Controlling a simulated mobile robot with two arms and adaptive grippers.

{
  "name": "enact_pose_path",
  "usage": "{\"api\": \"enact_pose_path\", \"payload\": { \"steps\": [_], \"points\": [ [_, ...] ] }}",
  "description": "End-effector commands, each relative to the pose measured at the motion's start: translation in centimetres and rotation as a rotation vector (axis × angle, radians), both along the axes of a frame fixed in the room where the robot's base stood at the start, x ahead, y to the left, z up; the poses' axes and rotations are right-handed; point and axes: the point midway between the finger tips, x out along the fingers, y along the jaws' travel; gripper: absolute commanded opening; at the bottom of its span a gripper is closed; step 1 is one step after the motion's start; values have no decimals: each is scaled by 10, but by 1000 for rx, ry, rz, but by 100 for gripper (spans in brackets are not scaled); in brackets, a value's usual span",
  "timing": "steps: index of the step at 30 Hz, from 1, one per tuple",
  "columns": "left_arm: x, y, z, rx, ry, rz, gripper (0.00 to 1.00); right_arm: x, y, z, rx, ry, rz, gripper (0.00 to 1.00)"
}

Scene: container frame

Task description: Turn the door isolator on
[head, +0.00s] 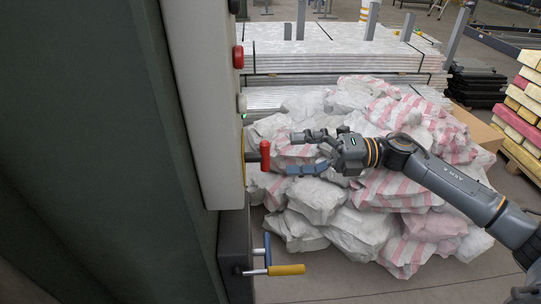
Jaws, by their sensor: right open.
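The door isolator is a red rotary handle (264,156) on a yellow plate, sticking out from the right side of the pale grey control box (202,100). My right gripper (297,154) comes in from the right. It is open, with one finger above the other, and its fingertips point left at the red handle. The handle seems level with the gap between the fingers, just left of the tips. I see no clear contact, and the exact depth gap is hard to tell. The gripper holds nothing. My left gripper is not in view.
A red button (238,57) and a pale button (241,103) stick out above the isolator. Below are a lever with a blue grip (267,249) and one with a yellow grip (286,270). A dark green panel (85,150) fills the left. Striped sacks (405,200) lie behind the gripper.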

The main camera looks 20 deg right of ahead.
Motion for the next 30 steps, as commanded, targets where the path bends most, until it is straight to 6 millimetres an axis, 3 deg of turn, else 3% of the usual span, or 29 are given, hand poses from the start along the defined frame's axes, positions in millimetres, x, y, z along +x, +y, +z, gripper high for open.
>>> {"api": "enact_pose_path", "payload": {
  "steps": [3,9,26,30],
  "points": [
    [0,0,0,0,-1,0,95,-6,-23,-1,-3,3,-3,91],
    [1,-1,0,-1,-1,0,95,-12,-43,0,0,1,-1,91],
    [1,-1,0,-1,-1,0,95,-13,-46,0,1,-1,0,91],
    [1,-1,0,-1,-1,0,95,0,-52,-11,42,34,-54,91]
  ]
}}
